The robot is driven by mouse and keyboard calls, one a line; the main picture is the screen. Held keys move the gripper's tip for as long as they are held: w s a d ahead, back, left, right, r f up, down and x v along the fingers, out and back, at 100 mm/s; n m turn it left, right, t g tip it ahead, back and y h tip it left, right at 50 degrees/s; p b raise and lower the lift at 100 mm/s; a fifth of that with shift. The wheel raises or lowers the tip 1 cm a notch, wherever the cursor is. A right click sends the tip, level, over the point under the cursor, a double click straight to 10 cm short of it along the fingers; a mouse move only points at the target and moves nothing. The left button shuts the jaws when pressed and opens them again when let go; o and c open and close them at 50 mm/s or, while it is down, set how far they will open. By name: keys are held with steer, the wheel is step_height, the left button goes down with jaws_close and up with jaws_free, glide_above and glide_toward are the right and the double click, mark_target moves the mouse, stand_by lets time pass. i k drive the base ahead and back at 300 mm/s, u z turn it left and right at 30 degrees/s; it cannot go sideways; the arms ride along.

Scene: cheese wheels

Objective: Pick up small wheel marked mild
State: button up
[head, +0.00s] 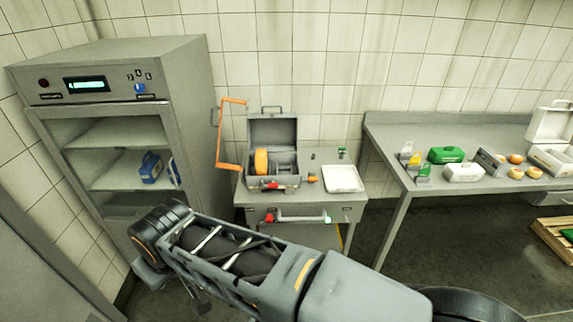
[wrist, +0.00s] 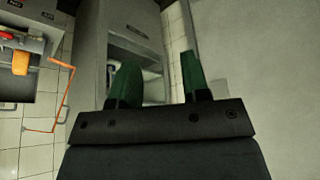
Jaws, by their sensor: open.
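Several small orange wheels (head: 516,158) lie at the right on the long metal table in the head view. A larger orange wheel (head: 261,161) stands in the open grey case on the small middle table, and an orange shape shows at the left edge of the wrist view (wrist: 20,63). Any markings are too small to read, so I cannot tell which wheel is marked mild. My gripper (wrist: 160,82) has two green fingers spread apart with nothing between them. It is away from all the wheels; in the head view my arm reaches toward the cabinet and the fingertips are not clear.
A grey cabinet (head: 120,70) with open shelves stands at the left, with a blue item (head: 151,168) inside. An orange frame (head: 220,135) rises beside the grey case (head: 274,132). A white tray (head: 343,178) and a green box (head: 446,155) sit on the tables.

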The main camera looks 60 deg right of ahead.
mark_target(260, 159)
steer(key=z, duration=1.1)
steer(key=i, duration=1)
steer(key=u, duration=0.05)
